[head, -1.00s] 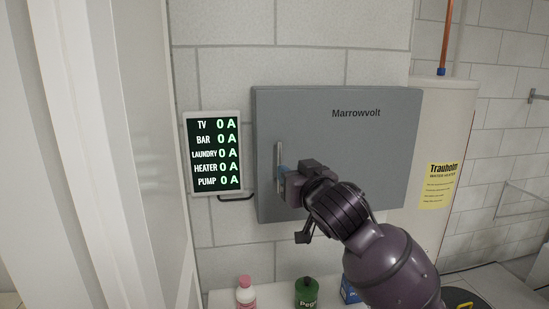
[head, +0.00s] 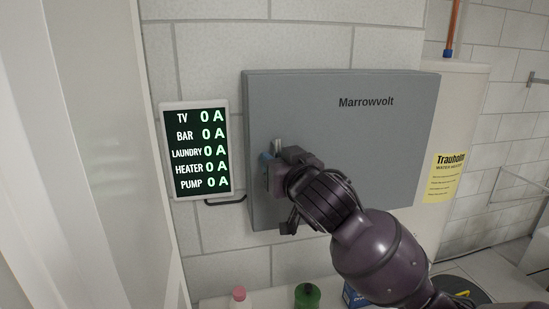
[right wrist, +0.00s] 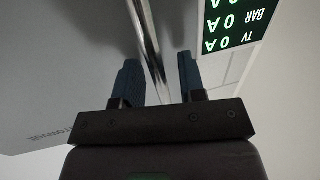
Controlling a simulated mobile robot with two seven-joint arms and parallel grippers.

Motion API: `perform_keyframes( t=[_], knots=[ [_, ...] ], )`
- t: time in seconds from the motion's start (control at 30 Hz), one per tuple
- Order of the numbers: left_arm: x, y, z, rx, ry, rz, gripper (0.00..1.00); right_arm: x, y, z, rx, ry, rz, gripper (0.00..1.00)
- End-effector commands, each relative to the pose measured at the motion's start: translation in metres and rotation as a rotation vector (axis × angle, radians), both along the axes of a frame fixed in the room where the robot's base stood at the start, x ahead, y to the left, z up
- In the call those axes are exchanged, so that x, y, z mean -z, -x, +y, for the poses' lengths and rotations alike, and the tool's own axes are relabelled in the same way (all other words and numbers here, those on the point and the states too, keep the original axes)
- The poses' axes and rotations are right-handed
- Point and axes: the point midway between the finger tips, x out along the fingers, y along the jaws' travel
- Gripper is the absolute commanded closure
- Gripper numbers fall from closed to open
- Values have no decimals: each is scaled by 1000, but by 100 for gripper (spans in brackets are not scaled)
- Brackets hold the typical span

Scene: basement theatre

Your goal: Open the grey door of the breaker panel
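The grey breaker panel, marked Marrowvolt, hangs on the block wall, and its grey door (head: 350,135) looks shut. Its upright metal bar handle (head: 277,146) is near the door's left edge, partly hidden by my right gripper (head: 267,160). In the right wrist view, the handle (right wrist: 148,40) runs between the two blue fingers of my right gripper (right wrist: 160,80). The fingers are apart, with a clear gap between the handle and the right-hand finger. My left gripper is not in view.
A lit display (head: 201,150) reading 0 A on every line is left of the panel. A water heater (head: 462,120) stands close on the right. A pink-capped bottle (head: 239,296) and a green container (head: 307,295) are below. A white upright panel fills the left side.

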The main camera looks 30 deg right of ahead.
Motion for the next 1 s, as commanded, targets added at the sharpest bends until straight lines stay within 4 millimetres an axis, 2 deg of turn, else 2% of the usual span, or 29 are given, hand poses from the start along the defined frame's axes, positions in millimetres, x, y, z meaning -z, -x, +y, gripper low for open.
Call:
perform_keyframes(
  t=[0.23, 0.4, 0.5, 1.0],
  knots=[
    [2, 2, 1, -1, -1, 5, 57, 0, 0, 0, 0, 0, 0, 63],
    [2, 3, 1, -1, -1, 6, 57, 0, 0, 0, 0, 0, 0, 89],
    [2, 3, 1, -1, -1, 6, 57, 0, 0, 0, 0, 0, 0, 100],
    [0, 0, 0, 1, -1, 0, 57, 0, -3, -3, -6, 2, 1, 100]
  ],
)
